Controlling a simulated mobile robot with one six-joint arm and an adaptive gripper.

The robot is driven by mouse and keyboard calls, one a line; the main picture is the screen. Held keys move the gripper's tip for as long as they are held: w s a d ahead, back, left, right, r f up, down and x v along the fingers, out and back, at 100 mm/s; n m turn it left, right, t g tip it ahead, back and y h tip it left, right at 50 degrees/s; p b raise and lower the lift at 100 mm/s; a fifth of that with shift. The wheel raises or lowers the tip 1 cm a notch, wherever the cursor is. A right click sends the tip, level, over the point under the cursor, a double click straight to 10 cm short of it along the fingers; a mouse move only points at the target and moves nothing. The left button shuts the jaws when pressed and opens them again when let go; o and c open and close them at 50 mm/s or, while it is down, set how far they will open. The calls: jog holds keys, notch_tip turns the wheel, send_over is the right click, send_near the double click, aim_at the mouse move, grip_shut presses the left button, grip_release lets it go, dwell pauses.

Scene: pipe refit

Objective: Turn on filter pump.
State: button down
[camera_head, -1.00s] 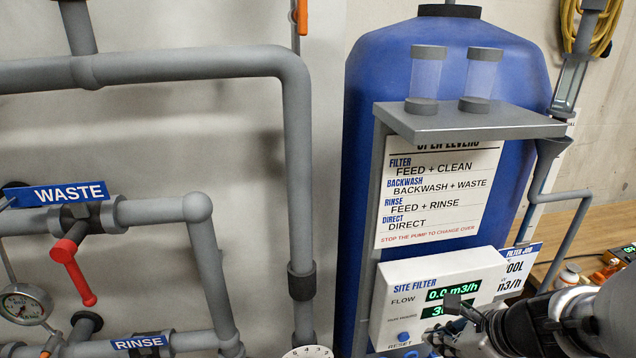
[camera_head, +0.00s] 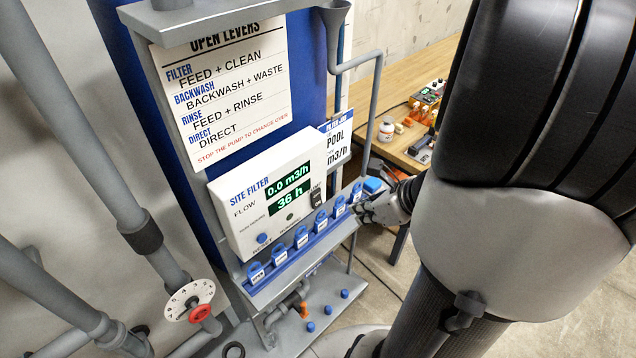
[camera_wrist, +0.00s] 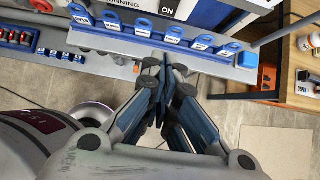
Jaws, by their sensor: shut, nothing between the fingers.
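The white SITE FILTER panel (camera_head: 272,195) shows 0.0 m3/h and 36 h on its green displays. A dark switch (camera_head: 318,197) sits at the panel's right side, and its ON marking (camera_wrist: 168,10) shows at the top of the wrist view. A small blue button (camera_head: 262,238) is at the panel's lower left. My gripper (camera_head: 364,208) is shut and empty, right of and a little below the switch, near the right end of the row of blue tags. In the wrist view my gripper (camera_wrist: 164,76) overlaps the rail's front edge; whether it touches cannot be told.
A shelf rail with several blue tags (camera_head: 302,238) runs below the panel. A lever chart (camera_head: 225,90) hangs above. A dial with a red knob (camera_head: 200,312) is at lower left. A wooden bench (camera_head: 425,80) with small items stands at the back right.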

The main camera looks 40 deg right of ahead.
aim_at(317, 199)
jog(key=w+r+b+x, duration=0.1)
jog(key=b+x, duration=0.4)
jog(key=x, duration=0.7)
jog(key=shift+w+r, duration=0.4)
jog(key=shift+w, duration=0.2)
